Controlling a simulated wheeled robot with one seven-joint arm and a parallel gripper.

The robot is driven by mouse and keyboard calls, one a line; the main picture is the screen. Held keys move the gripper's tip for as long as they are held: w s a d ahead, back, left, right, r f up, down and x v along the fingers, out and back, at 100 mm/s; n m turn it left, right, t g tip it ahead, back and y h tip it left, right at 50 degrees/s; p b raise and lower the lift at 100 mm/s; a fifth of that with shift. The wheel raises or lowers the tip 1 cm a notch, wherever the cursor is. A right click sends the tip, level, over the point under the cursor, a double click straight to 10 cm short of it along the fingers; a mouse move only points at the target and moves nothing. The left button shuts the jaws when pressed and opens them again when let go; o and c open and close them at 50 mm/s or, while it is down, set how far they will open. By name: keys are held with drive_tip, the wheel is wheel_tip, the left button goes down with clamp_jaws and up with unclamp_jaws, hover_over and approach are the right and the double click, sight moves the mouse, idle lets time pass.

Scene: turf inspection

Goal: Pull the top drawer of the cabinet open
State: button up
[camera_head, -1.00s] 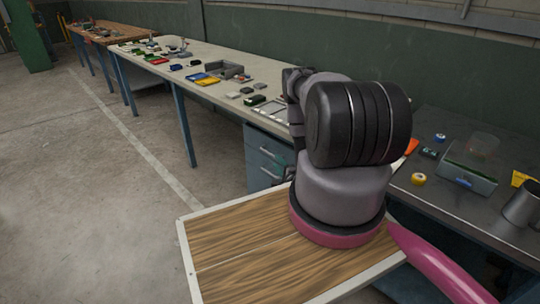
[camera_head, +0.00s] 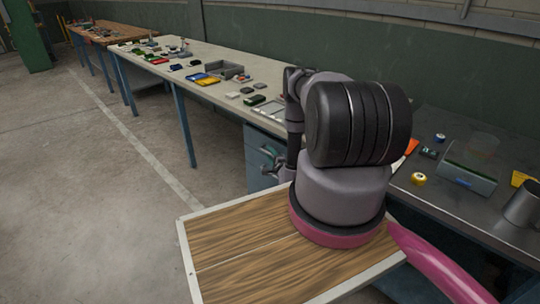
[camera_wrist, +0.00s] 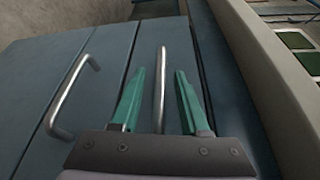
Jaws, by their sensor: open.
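The blue-grey cabinet (camera_head: 256,172) stands under the bench and is partly hidden by my arm in the head view. In the wrist view its drawer fronts (camera_wrist: 112,60) fill most of the picture, turned sideways, with the bench edge on the right. The top drawer's metal bar handle (camera_wrist: 161,85) lies between the two green fingers of my gripper (camera_wrist: 160,71). The fingers are open, with a visible gap on each side of the handle. A second handle (camera_wrist: 72,98), on a lower drawer, is to the left. The drawers look shut.
The long bench (camera_head: 205,62) above carries trays and small parts. A dark metal table (camera_head: 420,190) with a clear box (camera_head: 468,178) and tape rolls is at the right. Open concrete floor (camera_head: 90,180) lies to the left.

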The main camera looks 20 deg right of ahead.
clamp_jaws()
idle(1.4)
